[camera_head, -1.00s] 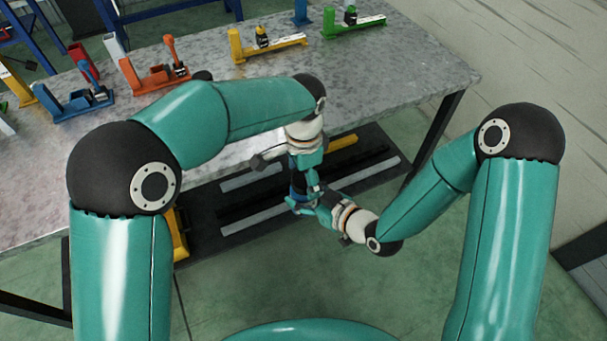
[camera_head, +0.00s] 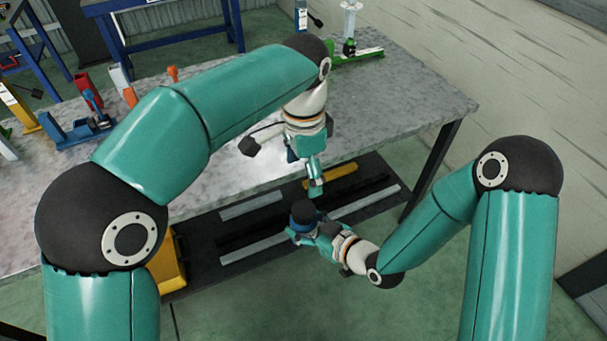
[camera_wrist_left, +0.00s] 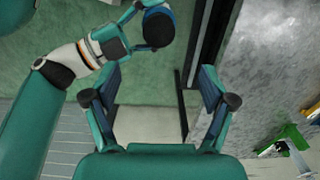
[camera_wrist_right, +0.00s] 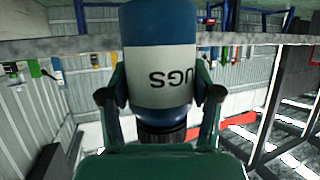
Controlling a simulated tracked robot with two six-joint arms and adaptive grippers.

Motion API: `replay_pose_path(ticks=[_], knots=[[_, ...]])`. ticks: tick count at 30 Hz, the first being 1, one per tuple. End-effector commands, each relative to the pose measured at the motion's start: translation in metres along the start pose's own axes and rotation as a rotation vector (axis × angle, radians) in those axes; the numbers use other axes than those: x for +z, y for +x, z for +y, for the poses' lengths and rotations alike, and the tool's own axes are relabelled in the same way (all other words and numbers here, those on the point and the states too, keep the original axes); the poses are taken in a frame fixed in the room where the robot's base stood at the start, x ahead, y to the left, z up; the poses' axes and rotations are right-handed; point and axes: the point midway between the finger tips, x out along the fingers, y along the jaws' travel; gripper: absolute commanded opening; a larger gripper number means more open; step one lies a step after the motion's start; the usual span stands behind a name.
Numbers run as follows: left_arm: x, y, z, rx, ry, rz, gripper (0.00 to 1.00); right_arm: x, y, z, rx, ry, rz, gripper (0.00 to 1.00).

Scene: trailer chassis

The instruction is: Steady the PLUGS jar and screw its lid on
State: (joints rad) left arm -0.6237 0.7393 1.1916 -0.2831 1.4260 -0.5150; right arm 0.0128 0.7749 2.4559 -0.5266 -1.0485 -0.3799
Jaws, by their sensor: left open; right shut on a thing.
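The PLUGS jar (camera_wrist_right: 160,75) is blue with a white label reading "UGS", upside down in the right wrist view. A black ribbed lid (camera_wrist_right: 162,132) sits on its mouth end; I cannot tell how tight it is. My right gripper (camera_wrist_right: 160,100) is shut around the jar, one finger on each side. In the head view, my right gripper (camera_head: 305,236) holds the jar with the dark lid (camera_head: 303,212) on top. My left gripper (camera_head: 316,190) is open and empty, above and apart from the lid. In the left wrist view the lid (camera_wrist_left: 158,28) lies beyond the open left fingers (camera_wrist_left: 160,95).
The grey worktable (camera_head: 400,105) carries a green stand (camera_head: 355,56) at its back and a blue stand (camera_head: 78,130) at the left. A dark rack with light bars (camera_head: 252,206) lies low by the table's front. Green floor is clear in front.

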Motion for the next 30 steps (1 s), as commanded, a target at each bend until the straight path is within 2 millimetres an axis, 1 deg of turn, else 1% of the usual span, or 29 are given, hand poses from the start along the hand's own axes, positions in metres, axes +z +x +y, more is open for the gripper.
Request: replay_pose_path(ticks=[11,16,20,23,26,30], knots=[[0.000,0.000,0.000,0.000,0.000,0.001,0.84,-0.001,0.000,0.000,0.000,-0.001,0.001,0.00],[-0.002,0.008,-0.004,0.004,-0.020,0.030,0.84,-0.001,0.000,0.000,0.000,-0.001,0.001,0.00],[-0.005,0.025,-0.014,0.013,-0.074,0.103,0.84,-0.001,0.000,0.000,0.000,-0.001,0.001,0.00],[-0.009,0.044,-0.026,0.021,-0.149,0.194,0.84,-0.001,0.000,0.000,0.000,-0.001,0.001,0.00],[-0.010,0.064,-0.041,0.027,-0.253,0.302,0.84,-0.001,0.000,0.000,0.000,-0.001,0.001,0.00],[-0.005,0.090,-0.066,0.021,-0.437,0.459,0.84,-0.001,0.000,0.000,0.000,-0.001,0.001,0.00]])
